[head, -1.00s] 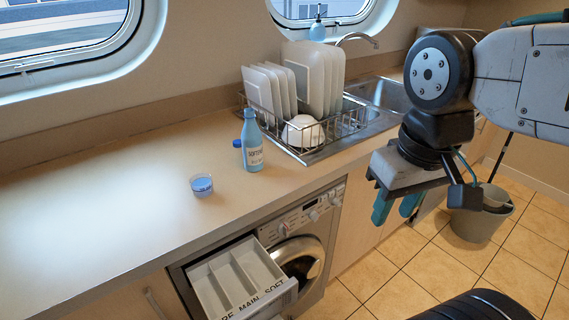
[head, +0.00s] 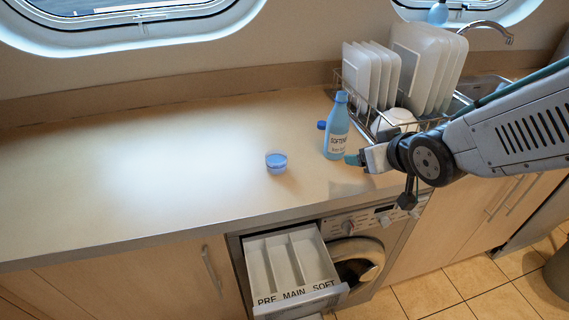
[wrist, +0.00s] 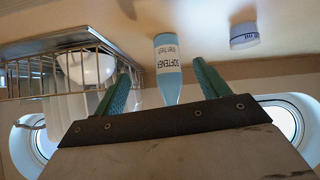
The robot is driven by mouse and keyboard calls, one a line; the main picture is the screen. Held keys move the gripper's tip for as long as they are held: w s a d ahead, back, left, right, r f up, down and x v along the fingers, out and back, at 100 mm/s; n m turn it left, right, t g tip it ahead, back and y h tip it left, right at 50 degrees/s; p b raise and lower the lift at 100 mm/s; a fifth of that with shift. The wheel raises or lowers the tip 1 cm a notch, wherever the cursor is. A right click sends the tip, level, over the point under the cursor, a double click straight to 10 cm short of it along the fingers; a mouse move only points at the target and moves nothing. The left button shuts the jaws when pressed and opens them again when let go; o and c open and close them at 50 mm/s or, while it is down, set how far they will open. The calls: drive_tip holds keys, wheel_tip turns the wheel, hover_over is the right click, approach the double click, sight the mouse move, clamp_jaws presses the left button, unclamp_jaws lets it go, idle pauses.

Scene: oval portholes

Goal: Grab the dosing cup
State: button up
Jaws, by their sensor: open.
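The dosing cup (head: 276,162) is a small clear cup with blue in it, standing on the counter left of the softener bottle (head: 335,127). In the wrist view, where the scene appears upside down, the cup (wrist: 244,36) is at the upper right, outside the finger gap. My gripper (head: 352,159) is near the counter, right of the cup and close to the bottle's base in the picture. In the wrist view its green fingers (wrist: 162,70) are apart, with nothing held. The bottle shows beyond and between them. Whether the fingers touch the bottle cannot be told.
A dish rack (head: 388,125) with plates and a bowl stands behind my gripper. A small blue cap (head: 322,125) lies beside the bottle. The detergent drawer (head: 292,262) sticks out below the counter edge. The counter left of the cup is clear.

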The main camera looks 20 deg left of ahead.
sight(282, 172)
drive_tip(key=s+a+f+n+y, duration=0.1)
drive_tip(key=a, duration=0.3)
drive_tip(key=s+a+f+n+y, duration=0.1)
drive_tip(key=a+y, duration=0.1)
drive_tip(key=a, duration=0.3)
drive_tip(key=a+f+n+g+y, duration=0.1)
drive_tip(key=a+y, duration=0.1)
drive_tip(key=a, duration=0.3)
drive_tip(key=shift+s+f, duration=0.4)
drive_tip(key=shift+w+a+f+y, duration=0.15)
drive_tip(key=shift+w+a+f, duration=0.1)
drive_tip(key=shift+a, duration=0.15)
drive_tip(key=shift+w+a+f+y, duration=0.15)
drive_tip(key=shift+w+a, duration=0.05)
drive_tip(key=shift+a, duration=0.2)
drive_tip(key=shift+s+f+x, duration=0.15)
drive_tip(key=shift+s+x, duration=0.05)
drive_tip(key=shift+x, duration=1.2)
drive_tip(key=shift+s+f+x, duration=0.1)
drive_tip(key=shift+s+x, duration=0.05)
drive_tip(key=shift+x, duration=1.2)
drive_tip(key=shift+a, duration=0.15)
drive_tip(key=c, duration=1.1)
